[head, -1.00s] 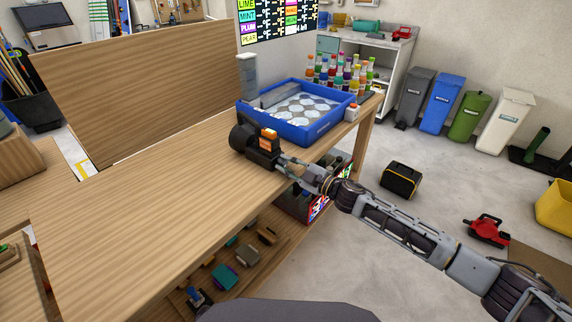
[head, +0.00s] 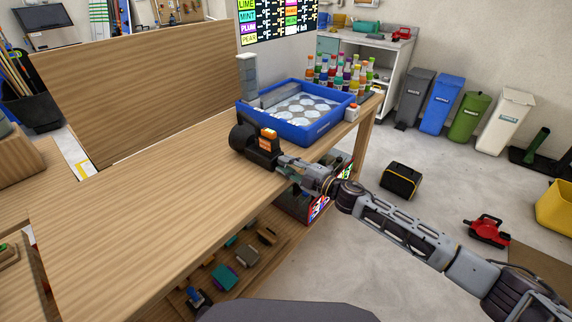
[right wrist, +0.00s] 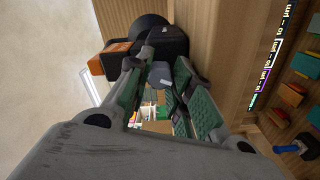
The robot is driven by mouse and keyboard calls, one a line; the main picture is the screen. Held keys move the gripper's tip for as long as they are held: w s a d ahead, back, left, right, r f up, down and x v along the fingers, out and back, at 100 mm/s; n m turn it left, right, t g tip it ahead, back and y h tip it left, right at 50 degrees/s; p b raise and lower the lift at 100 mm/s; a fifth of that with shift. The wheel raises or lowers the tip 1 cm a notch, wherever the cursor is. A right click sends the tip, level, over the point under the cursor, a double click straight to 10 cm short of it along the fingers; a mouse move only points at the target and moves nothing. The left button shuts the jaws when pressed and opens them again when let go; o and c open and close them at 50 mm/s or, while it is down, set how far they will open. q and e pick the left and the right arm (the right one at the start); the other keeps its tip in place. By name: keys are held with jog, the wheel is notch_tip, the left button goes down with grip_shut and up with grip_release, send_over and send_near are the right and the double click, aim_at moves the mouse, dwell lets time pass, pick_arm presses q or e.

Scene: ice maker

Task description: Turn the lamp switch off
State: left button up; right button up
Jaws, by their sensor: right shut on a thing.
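The black lamp housing (head: 262,157) with an orange part on top stands near the right edge of the wooden workbench, a round black piece at its left. In the right wrist view the black housing (right wrist: 172,44) is at the top, beyond the fingers. My right gripper (head: 281,160) is at the near right side of the housing. In the right wrist view its green-padded fingers (right wrist: 159,82) close around a small grey switch piece (right wrist: 160,74). The fingers hide part of the switch, and I cannot read its position. My left gripper is not in view.
A blue tray (head: 318,131) with round pale discs stands just behind the lamp. A small white box with a red top (head: 351,112) is at the tray's right. Bottles (head: 340,72) stand farther back. The left of the workbench top (head: 130,220) is clear.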

jog(key=shift+w+d+f+n, duration=0.2)
jog(key=shift+f+n, duration=0.25)
jog(key=shift+n, duration=0.65)
jog(key=o, duration=0.7)
jog(key=shift+s, duration=0.1)
jog(key=shift+f, duration=0.1)
jog(key=shift+s+d+f, duration=0.1)
jog(key=shift+s+d, duration=0.15)
jog(key=shift+r+p+v, duration=0.2)
jog(key=shift+p+v, duration=0.25)
jog(key=shift+v, duration=1.65)
jog(key=shift+s+d+r, duration=0.15)
jog(key=shift+s+d, duration=0.1)
jog(key=shift+d, duration=0.1)
